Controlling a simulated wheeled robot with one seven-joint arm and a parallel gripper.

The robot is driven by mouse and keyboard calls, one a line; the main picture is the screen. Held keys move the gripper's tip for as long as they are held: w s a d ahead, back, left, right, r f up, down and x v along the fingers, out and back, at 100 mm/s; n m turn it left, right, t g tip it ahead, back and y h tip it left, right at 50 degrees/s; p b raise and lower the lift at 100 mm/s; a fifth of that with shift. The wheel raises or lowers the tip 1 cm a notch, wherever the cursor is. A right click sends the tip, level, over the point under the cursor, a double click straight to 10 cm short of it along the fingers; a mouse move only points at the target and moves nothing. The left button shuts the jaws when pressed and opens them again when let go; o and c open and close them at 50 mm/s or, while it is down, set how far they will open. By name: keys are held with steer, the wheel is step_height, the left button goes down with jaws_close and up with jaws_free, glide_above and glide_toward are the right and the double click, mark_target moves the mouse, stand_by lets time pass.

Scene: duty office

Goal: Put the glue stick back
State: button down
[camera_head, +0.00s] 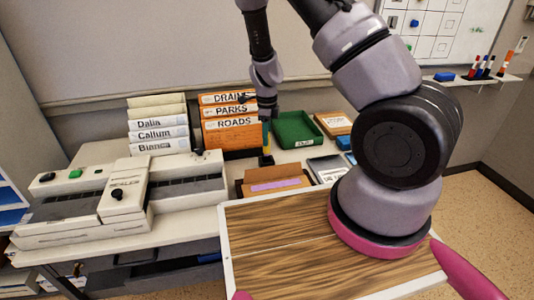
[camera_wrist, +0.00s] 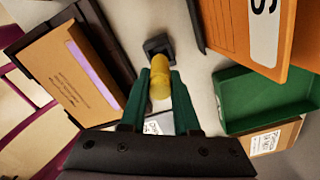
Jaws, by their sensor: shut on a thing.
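The glue stick (camera_wrist: 160,82) is a yellow cylinder in the wrist view. My gripper (camera_wrist: 160,92) is shut on it, with one green finger on each side. A small dark square holder (camera_wrist: 158,44) lies just beyond the stick's far end. In the head view my gripper (camera_head: 266,134) points down at the dark holder (camera_head: 266,160) on the white desk. Only a sliver of yellow shows between the fingers there. I cannot tell whether the stick's lower end touches the holder or is above it.
Orange binders (camera_head: 230,125) stand close behind and left of my gripper. A green tray (camera_head: 296,130) is close on the right. A brown tray with an envelope (camera_head: 275,184) lies in front. White binders (camera_head: 158,125) and a grey machine (camera_head: 125,190) are at the left.

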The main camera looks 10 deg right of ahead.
mark_target(267, 149)
steer(key=shift+f, duration=2.7)
steer(key=shift+f, duration=0.2)
steer(key=c, duration=0.6)
jaws_free()
steer(key=shift+c, duration=0.2)
steer(key=shift+r, duration=0.1)
